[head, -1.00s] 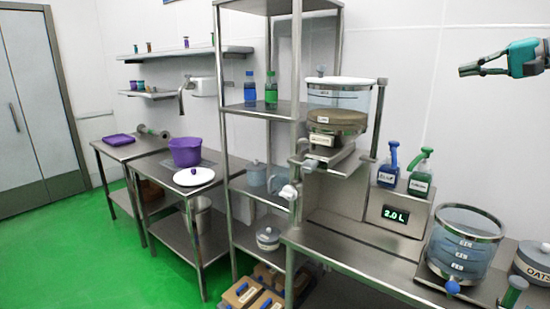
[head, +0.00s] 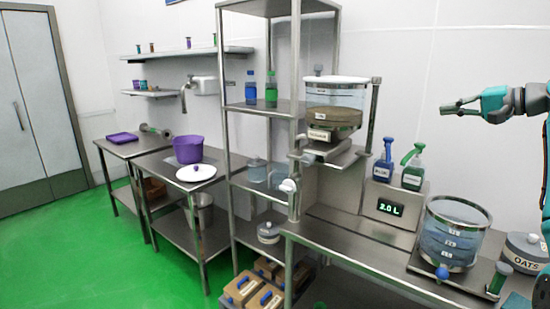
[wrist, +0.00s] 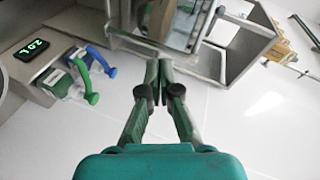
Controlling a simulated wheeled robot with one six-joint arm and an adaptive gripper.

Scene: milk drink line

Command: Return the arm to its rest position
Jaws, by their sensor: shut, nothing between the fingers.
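My gripper (head: 462,106) is at the right of the head view, raised in the air above the bench and apart from everything. Its teal body and dark fingers point left. In the wrist view my gripper (wrist: 158,72) shows its two fingertips together with nothing between them. My arm comes in from the right edge of the head view; most of it is out of view.
Below my gripper, the steel bench (head: 350,258) holds a clear tank (head: 452,238), an OATS pot (head: 524,254) and blue and green pump bottles (head: 412,170). A hopper (head: 334,108) and tall shelf rack (head: 228,150) stand left. The air around my gripper is clear.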

